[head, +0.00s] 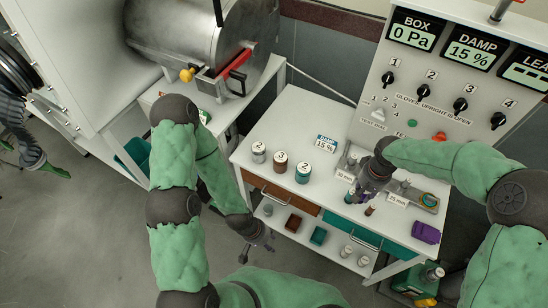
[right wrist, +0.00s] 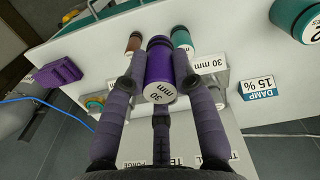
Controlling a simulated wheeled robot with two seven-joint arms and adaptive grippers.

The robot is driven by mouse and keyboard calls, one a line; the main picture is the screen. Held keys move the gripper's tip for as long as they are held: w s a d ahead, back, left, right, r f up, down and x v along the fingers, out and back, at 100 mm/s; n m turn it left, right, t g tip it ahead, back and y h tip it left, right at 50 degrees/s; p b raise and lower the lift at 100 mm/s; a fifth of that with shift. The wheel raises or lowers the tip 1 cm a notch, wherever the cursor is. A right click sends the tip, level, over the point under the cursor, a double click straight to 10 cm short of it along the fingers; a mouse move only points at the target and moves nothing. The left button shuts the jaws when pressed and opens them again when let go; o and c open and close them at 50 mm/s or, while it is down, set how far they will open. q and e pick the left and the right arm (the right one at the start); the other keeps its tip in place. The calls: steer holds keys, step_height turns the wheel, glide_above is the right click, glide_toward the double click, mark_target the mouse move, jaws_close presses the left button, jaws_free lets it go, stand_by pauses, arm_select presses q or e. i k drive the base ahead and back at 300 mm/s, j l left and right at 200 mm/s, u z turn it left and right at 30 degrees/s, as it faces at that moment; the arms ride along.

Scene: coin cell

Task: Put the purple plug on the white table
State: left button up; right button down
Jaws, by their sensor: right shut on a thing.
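The purple plug (right wrist: 159,68), a cylinder with a "30 mm" label on its near end, sits between the fingers of my right gripper (right wrist: 160,85), which is shut on it. In the head view my right gripper (head: 366,190) is over the right part of the white table (head: 285,122), near its front edge, and largely hides the plug. I cannot tell how high the plug is above the tabletop. My left gripper (head: 260,243) hangs in front of the table's left side, its dark fingers apart and empty.
A brown plug (head: 370,211) and a teal plug (head: 349,197) stand near the held plug. A metal rack with a "25 mm" label (head: 397,200) lies behind. A purple block (head: 426,232) is at the right corner. Several jars (head: 280,162) stand left; the table's back left is clear.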

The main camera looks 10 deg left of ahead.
mark_target(272, 139)
steer(key=j, duration=1.25)
steer(key=i+j, duration=0.45)
steer(key=i, duration=0.25)
